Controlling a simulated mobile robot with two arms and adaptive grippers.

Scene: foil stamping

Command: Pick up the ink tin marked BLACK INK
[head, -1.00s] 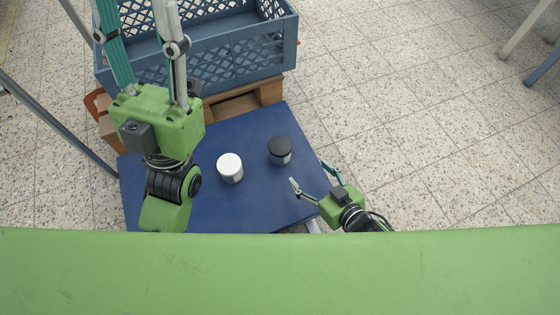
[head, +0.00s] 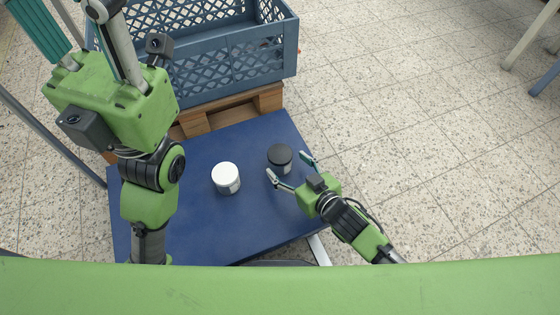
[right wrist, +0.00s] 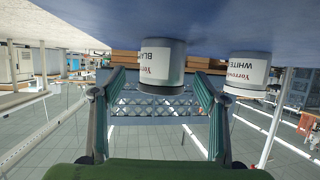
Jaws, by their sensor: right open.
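The BLACK INK tin (head: 279,160), with a dark lid, stands upright on the blue table top (head: 200,235). My right gripper (head: 286,166) is open, its fingers pointing at the tin from the near right, one fingertip toward each side. In the right wrist view, which is upside down, the black tin (right wrist: 162,62) shows its partly readable label between the open fingers; contact cannot be told. The WHITE tin (head: 226,178) stands to its left and also shows in the wrist view (right wrist: 249,70).
A blue-grey plastic crate (head: 215,75) sits on a wooden pallet (head: 230,108) behind the table. Speckled floor (head: 420,120) lies open to the right. My left arm hangs over the table's left side.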

